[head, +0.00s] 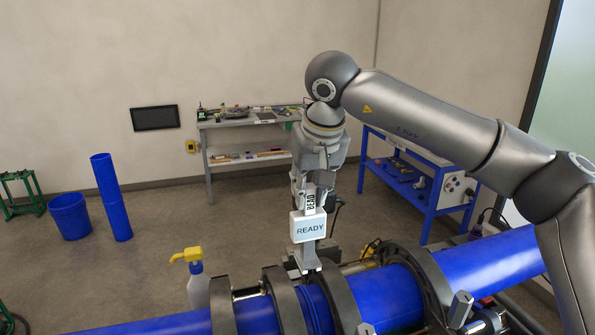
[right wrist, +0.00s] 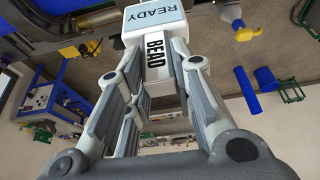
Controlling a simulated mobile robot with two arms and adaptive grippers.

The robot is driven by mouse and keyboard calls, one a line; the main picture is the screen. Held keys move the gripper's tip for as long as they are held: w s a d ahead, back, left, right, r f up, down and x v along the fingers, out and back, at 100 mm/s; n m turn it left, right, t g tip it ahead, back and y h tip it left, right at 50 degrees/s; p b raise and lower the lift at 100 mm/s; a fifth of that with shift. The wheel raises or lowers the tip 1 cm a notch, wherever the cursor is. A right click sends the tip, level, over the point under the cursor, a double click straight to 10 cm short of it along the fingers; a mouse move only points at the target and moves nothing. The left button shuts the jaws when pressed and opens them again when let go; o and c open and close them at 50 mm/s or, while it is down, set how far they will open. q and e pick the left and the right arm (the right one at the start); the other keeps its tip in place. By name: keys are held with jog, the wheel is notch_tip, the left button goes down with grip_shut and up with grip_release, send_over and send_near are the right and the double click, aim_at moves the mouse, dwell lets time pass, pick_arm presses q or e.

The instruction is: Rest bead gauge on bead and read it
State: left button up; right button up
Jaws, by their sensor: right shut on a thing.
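My right gripper (head: 312,185) points down and is shut on the bead gauge (head: 308,227), a white box with a display reading READY and a BEAD label on its handle. The gauge also shows at the top of the right wrist view (right wrist: 155,20), between the fingers. In the head view its grey foot points down just over the blue pipe (head: 389,297), near the bead (head: 316,308) between two dark clamp rings. I cannot tell whether the foot touches the bead. My left gripper is out of view.
Dark clamp rings (head: 284,300) circle the pipe. A spray bottle with a yellow head (head: 187,256) stands behind the pipe at left. A blue cart (head: 428,188) and grey workbench (head: 207,160) stand at the back. A blue bin (head: 70,217) stands on open floor.

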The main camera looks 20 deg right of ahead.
aim_at(309, 231)
jog(key=shift+r, duration=0.2)
jog(key=shift+s+r, duration=0.25)
jog(key=shift+s, duration=0.35)
jog(key=shift+s+r, duration=0.25)
jog(key=shift+s, duration=0.3)
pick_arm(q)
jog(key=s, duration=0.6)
pick_arm(e)
jog(key=shift+w+f, duration=0.25)
jog(key=shift+w, duration=0.05)
jog(key=shift+w+f+b, duration=0.1)
jog(key=shift+f+b, duration=0.6)
jog(key=shift+f, duration=0.6)
notch_tip(309, 231, down, 4)
jog(key=b, duration=0.2)
jog(key=shift+r+b, duration=0.25)
jog(key=shift+b, duration=0.15)
notch_tip(309, 231, down, 2)
jog(key=shift+f+b, duration=0.1)
jog(key=shift+b, duration=0.6)
jog(key=shift+f, duration=0.2)
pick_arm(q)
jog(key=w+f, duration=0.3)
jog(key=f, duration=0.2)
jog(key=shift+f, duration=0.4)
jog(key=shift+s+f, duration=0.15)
pick_arm(e)
jog(key=shift+f, duration=0.1)
